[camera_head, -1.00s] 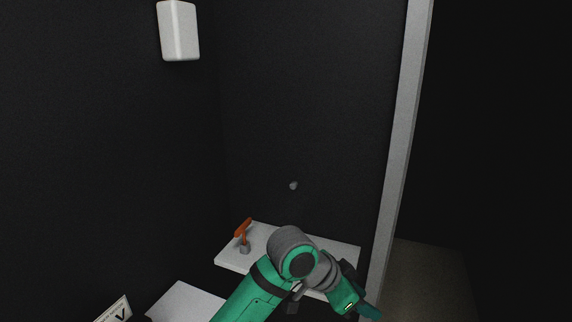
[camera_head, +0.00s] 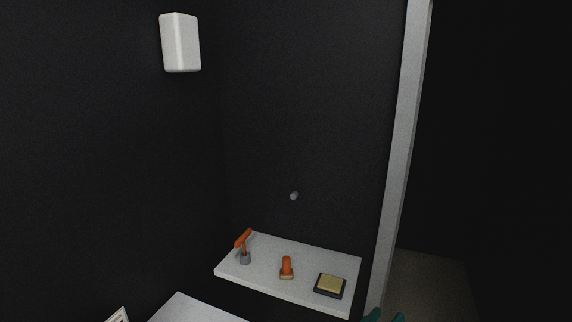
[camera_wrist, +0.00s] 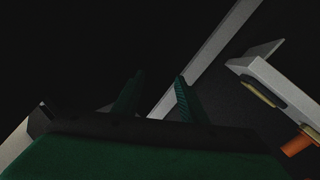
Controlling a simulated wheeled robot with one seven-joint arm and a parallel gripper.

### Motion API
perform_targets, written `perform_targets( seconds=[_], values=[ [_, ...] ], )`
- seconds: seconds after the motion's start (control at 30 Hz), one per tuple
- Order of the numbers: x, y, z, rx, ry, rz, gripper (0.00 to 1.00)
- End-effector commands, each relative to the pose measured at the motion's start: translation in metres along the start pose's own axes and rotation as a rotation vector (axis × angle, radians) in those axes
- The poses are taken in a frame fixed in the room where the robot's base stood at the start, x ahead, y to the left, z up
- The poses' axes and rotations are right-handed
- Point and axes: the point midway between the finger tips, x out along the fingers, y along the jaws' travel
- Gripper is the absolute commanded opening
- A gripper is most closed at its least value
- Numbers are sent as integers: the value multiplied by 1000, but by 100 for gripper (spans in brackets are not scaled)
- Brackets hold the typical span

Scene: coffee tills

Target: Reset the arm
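My gripper (camera_head: 385,318) shows only as green fingertips at the bottom edge of the head view, right of the white shelf (camera_head: 258,279). In the wrist view, the two green fingers of my gripper (camera_wrist: 159,80) stand apart with nothing between them. The rest of my arm is out of the head view.
On the shelf are an orange-handled tool in a grey holder (camera_head: 244,257), an orange-handled stamp (camera_head: 287,268) and a dark-rimmed yellowish pad (camera_head: 330,285). A pale post (camera_head: 402,150) stands right of the shelf. A white box (camera_head: 180,42) hangs on the dark wall.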

Motion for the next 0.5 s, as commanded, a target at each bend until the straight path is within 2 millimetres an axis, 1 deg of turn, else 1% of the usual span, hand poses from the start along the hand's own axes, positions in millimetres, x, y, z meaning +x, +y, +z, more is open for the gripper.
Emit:
perform_targets(
  seconds=[0.03,0.17,0.27,0.37,0.5],
  values=[
    [-6,-4,12,-32,23,-30,39],
    [-24,-18,33,-86,84,-117,39],
    [-42,-28,53,-120,121,-189,39],
    [-63,-36,74,-143,150,-263,39],
    [-97,-45,104,-163,178,-368,39]
  ],
)
